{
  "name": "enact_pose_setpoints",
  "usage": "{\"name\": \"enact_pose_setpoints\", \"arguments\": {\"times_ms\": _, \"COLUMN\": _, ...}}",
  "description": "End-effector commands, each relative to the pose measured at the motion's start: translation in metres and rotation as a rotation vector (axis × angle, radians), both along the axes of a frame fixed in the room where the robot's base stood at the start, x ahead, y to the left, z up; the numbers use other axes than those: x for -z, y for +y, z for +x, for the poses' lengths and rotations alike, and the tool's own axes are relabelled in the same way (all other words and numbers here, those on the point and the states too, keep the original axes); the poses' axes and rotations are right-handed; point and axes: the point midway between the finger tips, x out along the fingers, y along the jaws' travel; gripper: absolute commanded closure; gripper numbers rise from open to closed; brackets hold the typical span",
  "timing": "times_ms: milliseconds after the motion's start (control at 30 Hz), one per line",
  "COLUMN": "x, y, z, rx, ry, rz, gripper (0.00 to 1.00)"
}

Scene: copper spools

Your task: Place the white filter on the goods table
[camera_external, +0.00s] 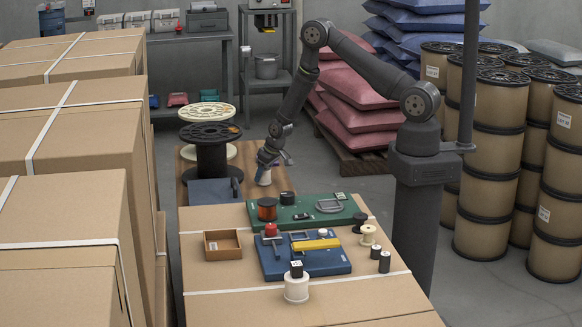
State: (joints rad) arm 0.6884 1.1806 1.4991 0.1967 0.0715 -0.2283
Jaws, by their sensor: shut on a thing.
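My gripper (264,166) is at the far end of the cardboard-topped work surface, pointing down. It is shut on a small white piece, which I take to be the white filter (264,178); the fingers partly hide it. The piece is over or at a brown wooden surface (187,172), which may be the goods table. I cannot tell whether it touches that surface. A large black spool (210,148) and a cream spool (206,111) stand on the wooden surface, left of my gripper, with a dark blue-grey box (214,191) nearer.
A green board (308,210) and a blue tray (300,262) with a yellow bar lie nearer on the cardboard. A wooden box (222,245) and a white cylinder (296,290) with a black block stand there too. Stacked cartons (70,130) wall the left; spool stacks (490,150) fill the right.

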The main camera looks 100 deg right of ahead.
Motion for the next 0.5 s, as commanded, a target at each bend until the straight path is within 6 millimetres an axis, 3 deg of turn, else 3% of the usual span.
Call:
{"name": "enact_pose_setpoints", "arguments": {"times_ms": 333, "x": 0.0037, "y": -0.0005, "z": 0.0003, "rx": 0.001, "ry": -0.002, "rz": -0.001, "gripper": 0.76}}
{"name": "enact_pose_setpoints", "arguments": {"times_ms": 367, "x": 0.0042, "y": -0.0004, "z": 0.0002, "rx": 0.001, "ry": -0.001, "rz": 0.0, "gripper": 0.49}}
{"name": "enact_pose_setpoints", "arguments": {"times_ms": 467, "x": 0.0035, "y": -0.0005, "z": 0.0004, "rx": 0.001, "ry": -0.002, "rz": -0.001, "gripper": 0.3}}
{"name": "enact_pose_setpoints", "arguments": {"times_ms": 500, "x": 0.0035, "y": -0.0005, "z": 0.0004, "rx": 0.001, "ry": -0.002, "rz": -0.001, "gripper": 0.29}}
